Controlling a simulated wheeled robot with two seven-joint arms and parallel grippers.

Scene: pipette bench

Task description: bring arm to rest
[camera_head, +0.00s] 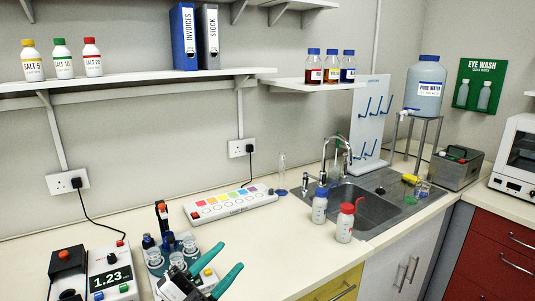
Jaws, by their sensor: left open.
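My left gripper (231,257) is at the bottom of the head view, left of centre. Its two teal fingers are spread apart with nothing between them. It is over the front part of the bench (290,255), just right of a holder with clear vessels (172,257). A dark upright tool with an orange-red part (162,218) stands at that holder. The gripper partly covers a small pale device (208,279). My right gripper is not in view.
A scale reading 1.23 (111,270) stands to the left. A strip with coloured squares (230,204) lies behind. Two wash bottles, one blue-topped (320,207) and one red-topped (345,224), stand by the sink (368,211). Bench right of the gripper is clear.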

